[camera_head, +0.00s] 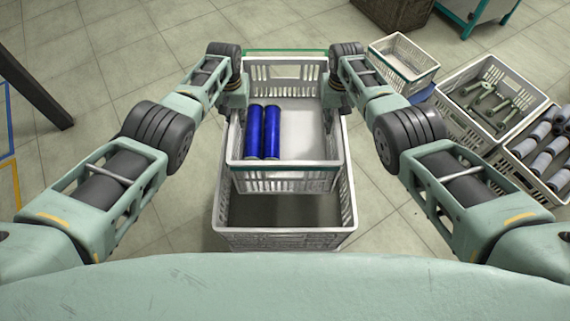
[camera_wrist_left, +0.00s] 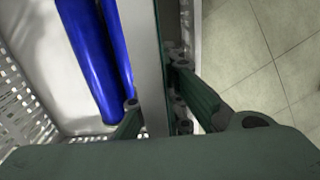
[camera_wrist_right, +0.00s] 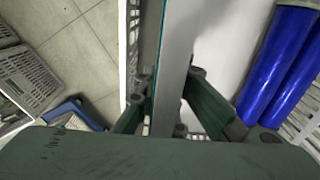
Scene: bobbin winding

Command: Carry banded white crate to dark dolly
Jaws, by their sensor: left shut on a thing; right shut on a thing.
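The white crate with a green band (camera_head: 290,184) is in front of me in the head view, with two blue cylinders (camera_head: 263,130) lying side by side in its left half. My left gripper (camera_head: 235,103) is shut on its left wall, one finger on each side, as the left wrist view (camera_wrist_left: 155,110) shows. My right gripper (camera_head: 338,98) is shut on its right wall, also seen in the right wrist view (camera_wrist_right: 168,95). I cannot make out a dark dolly for certain in any view.
Another white crate (camera_head: 285,240) stands below the held one; its visible inside is empty. At right stand a small white crate (camera_head: 405,50), one with green parts (camera_head: 495,100) and one with grey rolls (camera_head: 545,185). A dark box (camera_head: 395,12) is at the back.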

